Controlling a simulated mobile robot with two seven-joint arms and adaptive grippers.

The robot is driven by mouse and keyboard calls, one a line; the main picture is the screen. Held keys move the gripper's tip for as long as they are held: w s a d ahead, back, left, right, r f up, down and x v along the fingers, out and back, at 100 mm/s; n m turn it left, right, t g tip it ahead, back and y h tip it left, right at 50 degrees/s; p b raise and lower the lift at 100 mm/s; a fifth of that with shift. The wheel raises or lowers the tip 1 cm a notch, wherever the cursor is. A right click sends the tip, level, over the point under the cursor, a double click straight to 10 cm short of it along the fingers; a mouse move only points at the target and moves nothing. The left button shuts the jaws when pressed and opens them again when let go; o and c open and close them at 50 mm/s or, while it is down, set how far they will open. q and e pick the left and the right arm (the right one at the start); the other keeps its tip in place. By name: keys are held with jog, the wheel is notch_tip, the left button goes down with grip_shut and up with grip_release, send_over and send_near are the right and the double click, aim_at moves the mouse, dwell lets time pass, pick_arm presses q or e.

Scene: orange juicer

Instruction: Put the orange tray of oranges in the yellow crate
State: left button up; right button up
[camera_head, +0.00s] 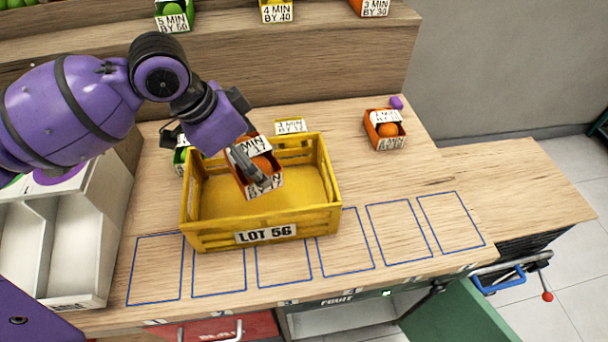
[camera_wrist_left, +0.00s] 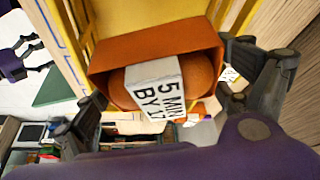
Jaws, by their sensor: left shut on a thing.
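My left gripper (camera_head: 254,168) is shut on a small orange tray (camera_head: 276,177) that holds oranges and a white label. The tray is tilted over the open top of the yellow crate (camera_head: 212,232), within its walls in the head view. I cannot tell whether it touches the crate floor. In the left wrist view, the fingers of the left gripper (camera_wrist_left: 178,98) are on either side of the orange tray (camera_wrist_left: 150,45), with the yellow crate (camera_wrist_left: 130,14) beyond it. The visible crate floor is bare.
Another orange tray (camera_head: 383,143) stands at the back right, beside a small purple thing (camera_head: 396,102). A yellow tray (camera_head: 290,126) and a green tray (camera_head: 180,160) are partly hidden behind the crate.

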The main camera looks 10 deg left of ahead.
aim_at(228, 159)
pick_arm(q)
jog(key=m, duration=0.1)
jog(key=d+f+m+g+b, duration=0.1)
jog(key=m, duration=0.1)
jog(key=shift+s+m+h, duration=0.1)
jog(key=shift+m+h, duration=0.2)
jog(key=shift+f, duration=0.15)
notch_tip(228, 159, down, 10)
jog(key=shift+r+b, duration=0.25)
jog(key=shift+b, duration=0.1)
jog(key=shift+f, duration=0.15)
jog(key=o, duration=1)
jog(key=shift+a+g, duration=0.1)
jog(key=shift+g, duration=0.2)
jog(key=p+v, duration=0.1)
jog(key=v, duration=1.1)
